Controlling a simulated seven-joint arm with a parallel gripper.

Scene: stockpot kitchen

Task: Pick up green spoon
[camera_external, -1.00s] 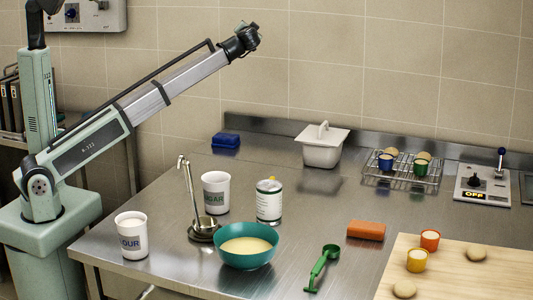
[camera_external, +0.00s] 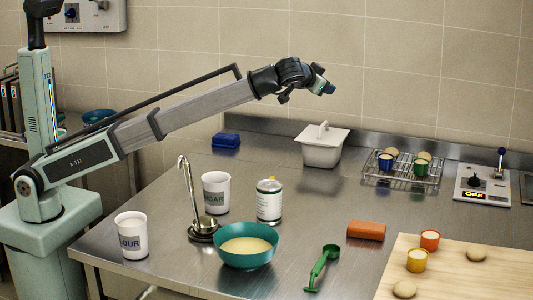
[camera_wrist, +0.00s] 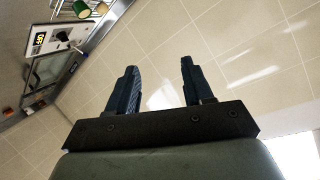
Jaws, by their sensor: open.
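The green spoon (camera_external: 322,268) lies on the steel table near its front, just right of the teal bowl (camera_external: 247,258). Its round scoop end points to the back and its handle to the front. My gripper (camera_external: 328,88) is high above the table, up and behind the spoon, far from touching it. In the wrist view my gripper (camera_wrist: 160,86) shows two dark fingers apart with nothing between them. The spoon is not in the wrist view, which looks mostly at the tiled wall.
An orange block (camera_external: 366,231) and a wooden board (camera_external: 460,275) with cups and dough balls are right of the spoon. A white tin (camera_external: 269,202), sugar cup (camera_external: 216,193), ladle stand (camera_external: 203,232) and flour cup (camera_external: 132,236) stand left. A wire rack (camera_external: 402,176) and switch box (camera_external: 482,187) are behind.

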